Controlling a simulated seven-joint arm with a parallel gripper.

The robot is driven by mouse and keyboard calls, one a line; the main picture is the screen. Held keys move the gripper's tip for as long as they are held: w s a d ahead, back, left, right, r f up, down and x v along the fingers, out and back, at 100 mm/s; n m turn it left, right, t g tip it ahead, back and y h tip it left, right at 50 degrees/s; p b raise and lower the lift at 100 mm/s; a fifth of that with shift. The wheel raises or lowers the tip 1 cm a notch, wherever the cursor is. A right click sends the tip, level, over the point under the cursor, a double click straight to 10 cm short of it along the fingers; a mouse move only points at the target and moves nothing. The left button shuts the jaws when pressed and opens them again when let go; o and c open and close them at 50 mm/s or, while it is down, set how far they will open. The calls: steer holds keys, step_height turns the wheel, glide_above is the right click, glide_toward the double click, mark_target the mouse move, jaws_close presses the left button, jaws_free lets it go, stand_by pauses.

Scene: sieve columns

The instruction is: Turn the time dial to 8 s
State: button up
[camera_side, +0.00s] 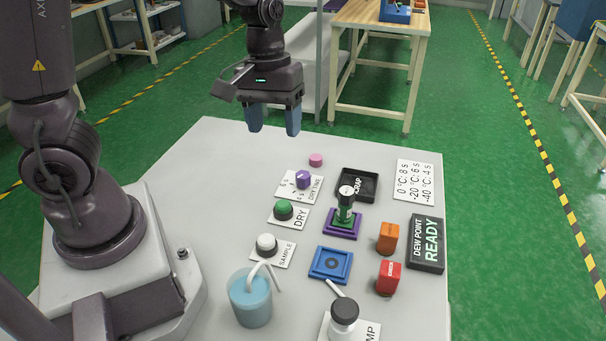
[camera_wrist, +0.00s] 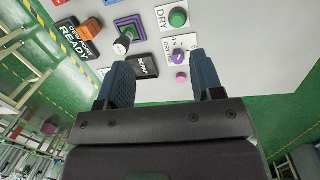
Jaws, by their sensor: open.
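The time dial is a purple knob (camera_side: 303,179) on a white plate marked DRY TIME (camera_side: 287,192), with printed numbers around it too small to read surely. It also shows in the wrist view as a purple knob (camera_wrist: 179,57), between and beyond my fingertips. My gripper (camera_side: 272,120) is open and empty, raised above the far part of the table, behind the dial in the side view. Its two blue fingers also show in the wrist view (camera_wrist: 158,75). A white card (camera_side: 417,183) lists 0 °C: 8 s, -20 °C: 6 s, -40 °C: 4 s.
A pink disc (camera_side: 316,160) lies just behind the dial. A black SCRAP tray (camera_side: 371,178) and a green column on a purple base (camera_side: 342,230) stand to its right. The green DRY button (camera_side: 283,207) is in front. The table's far left is clear.

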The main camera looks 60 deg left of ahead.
mark_target(303, 174)
steer(key=w+a+f+n+y, duration=0.2)
steer(key=w+a+f+n, duration=0.75)
steer(key=n, duration=0.95)
steer(key=f, duration=1.2)
steer(key=shift+w+d+f, duration=0.2)
steer(key=shift+w+d, duration=0.1)
steer(key=shift+w, duration=0.1)
steer(key=c, duration=0.9)
